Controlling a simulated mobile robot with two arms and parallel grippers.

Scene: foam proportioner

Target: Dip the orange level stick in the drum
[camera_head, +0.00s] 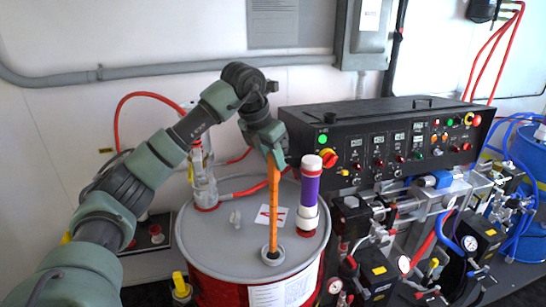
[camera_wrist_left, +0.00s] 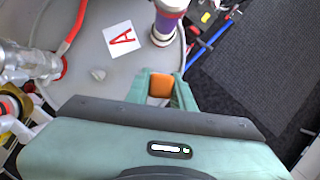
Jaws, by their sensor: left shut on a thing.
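The orange level stick (camera_head: 273,205) stands nearly upright over the drum (camera_head: 215,240), a red drum with a grey lid. Its lower end meets a round port (camera_head: 273,257) near the front of the lid; how deep it reaches inside is hidden. My left gripper (camera_head: 276,158) is shut on the stick's upper end, above the lid. In the left wrist view the stick's orange top (camera_wrist_left: 160,86) shows between the fingers of the left gripper (camera_wrist_left: 160,92). My right gripper is not in view.
A pump with a red hose (camera_head: 203,170) is at the lid's back left. A black control panel (camera_head: 390,140) and piping stand at right.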

